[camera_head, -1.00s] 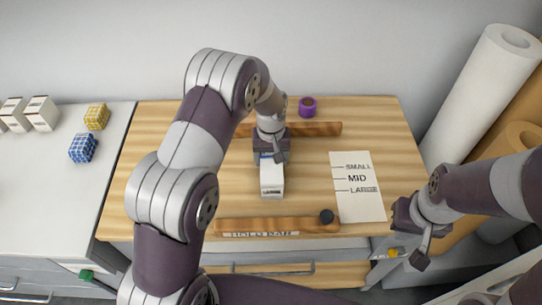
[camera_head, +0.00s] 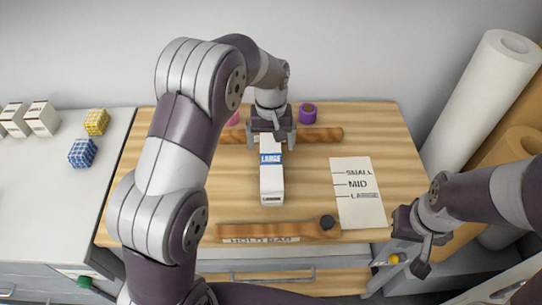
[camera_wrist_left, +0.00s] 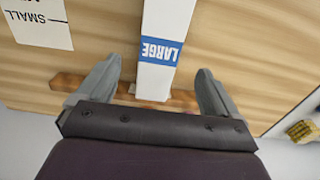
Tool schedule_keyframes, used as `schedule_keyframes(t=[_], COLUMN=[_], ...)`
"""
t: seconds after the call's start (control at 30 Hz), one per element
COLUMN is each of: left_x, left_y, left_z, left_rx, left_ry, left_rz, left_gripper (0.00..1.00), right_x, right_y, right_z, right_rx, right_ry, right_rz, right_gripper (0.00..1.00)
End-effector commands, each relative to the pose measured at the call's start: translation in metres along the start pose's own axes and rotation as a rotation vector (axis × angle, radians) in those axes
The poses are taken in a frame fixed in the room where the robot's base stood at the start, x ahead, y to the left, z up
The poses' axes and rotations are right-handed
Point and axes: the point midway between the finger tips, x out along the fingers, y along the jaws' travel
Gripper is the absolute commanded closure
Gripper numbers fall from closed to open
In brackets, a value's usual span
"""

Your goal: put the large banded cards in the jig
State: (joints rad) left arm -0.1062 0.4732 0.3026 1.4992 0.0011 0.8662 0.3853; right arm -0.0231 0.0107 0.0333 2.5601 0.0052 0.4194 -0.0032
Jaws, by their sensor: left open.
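The large banded cards (camera_head: 271,180) form a long white block with a blue band marked LARGE. It lies lengthwise on the wooden board between the back wooden bar (camera_head: 320,134) and the front bar marked HOLD BAR (camera_head: 280,229), with a gap before the front bar. My left gripper (camera_head: 272,137) is open at the block's far end. In the left wrist view the block (camera_wrist_left: 157,70) passes between the fingers of my left gripper (camera_wrist_left: 158,88), with space on both sides. My right gripper (camera_head: 415,245) hangs off the board's front right; its jaw opening is unclear.
A card marked SMALL, MID, LARGE (camera_head: 358,192) lies right of the block. A dark knob (camera_head: 327,222) sits on the front bar. A purple ring (camera_head: 307,112) stands behind. Yellow (camera_head: 97,121) and blue (camera_head: 82,153) checked blocks and white boxes (camera_head: 42,118) are at left.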

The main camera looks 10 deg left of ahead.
Motion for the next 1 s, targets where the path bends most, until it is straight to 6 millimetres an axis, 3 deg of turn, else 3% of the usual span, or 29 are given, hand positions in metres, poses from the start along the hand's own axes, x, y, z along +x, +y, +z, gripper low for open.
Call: schedule_keyframes(t=[0.13, 0.23, 0.5, 0.6, 0.7, 1.0], left_x=[-0.020, -0.028, -0.028, -0.023, -0.021, -0.020], left_y=[0.000, -0.011, -0.076, -0.089, -0.094, -0.094], left_z=[0.000, 0.017, 0.138, 0.168, 0.179, 0.180], left_rx=[0.001, 0.031, 0.239, 0.285, 0.302, 0.302], left_ry=[0.002, 0.011, 0.098, 0.116, 0.121, 0.118], left_rz=[0.001, 0.004, 0.021, 0.020, 0.020, 0.019], left_gripper=[0.06, 0.06, 0.06, 0.06, 0.06, 0.06], right_x=[0.001, 0.001, 0.001, 0.001, 0.001, 0.001], right_y=[0.000, 0.000, 0.000, 0.000, 0.000, 0.000], right_z=[0.000, 0.000, 0.000, 0.000, 0.000, 0.000], right_rx=[0.000, 0.000, 0.000, 0.000, 0.000, 0.000], right_ry=[0.000, 0.000, 0.000, 0.000, 0.000, 0.000], right_rz=[0.000, 0.000, 0.000, 0.000, 0.000, 0.000], right_gripper=[1.00, 1.00, 1.00, 1.00, 1.00, 1.00])
